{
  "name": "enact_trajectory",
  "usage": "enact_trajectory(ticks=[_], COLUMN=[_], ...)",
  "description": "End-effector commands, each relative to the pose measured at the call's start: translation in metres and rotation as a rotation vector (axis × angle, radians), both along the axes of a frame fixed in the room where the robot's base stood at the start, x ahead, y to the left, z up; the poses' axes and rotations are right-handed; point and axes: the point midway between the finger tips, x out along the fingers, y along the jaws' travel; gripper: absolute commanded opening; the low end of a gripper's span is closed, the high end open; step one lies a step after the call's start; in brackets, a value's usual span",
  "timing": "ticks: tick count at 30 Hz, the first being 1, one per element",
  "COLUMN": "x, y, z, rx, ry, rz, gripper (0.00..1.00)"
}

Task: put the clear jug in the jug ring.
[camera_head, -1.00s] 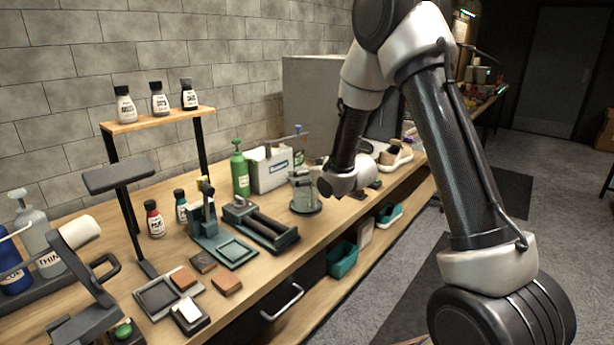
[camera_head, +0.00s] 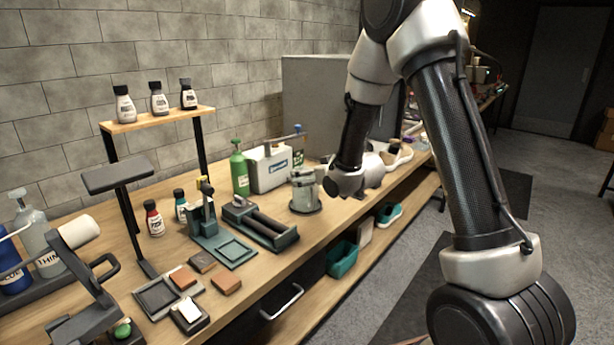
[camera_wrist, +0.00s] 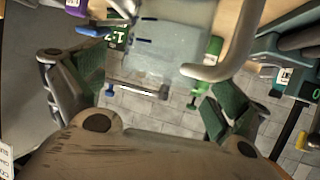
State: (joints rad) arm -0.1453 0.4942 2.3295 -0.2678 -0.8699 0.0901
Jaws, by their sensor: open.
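The clear jug (camera_head: 304,190) stands upright on the bench on a dark round base, which looks like the jug ring (camera_head: 306,210). Whether it is fully seated inside the ring I cannot tell. No finger contact shows. In the head view my wrist is just right of the jug and my fingers are not clearly visible.
A green bottle (camera_head: 239,170) and a white box (camera_head: 270,168) stand behind the jug. A roller tray (camera_head: 258,223) lies to its left. The bench's front edge is close below the jug.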

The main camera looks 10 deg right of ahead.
Motion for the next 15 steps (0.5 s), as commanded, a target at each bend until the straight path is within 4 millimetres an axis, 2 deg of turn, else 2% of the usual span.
enact_trajectory(ticks=[3, 9, 15], x=[-0.024, -0.061, -0.080], y=[-0.010, -0.023, -0.031], z=[0.012, 0.028, 0.036], rx=[0.000, 0.001, 0.001], ry=[-0.002, -0.002, -0.002], rz=[0.000, 0.000, 0.000], gripper=[0.99, 0.99, 0.99])
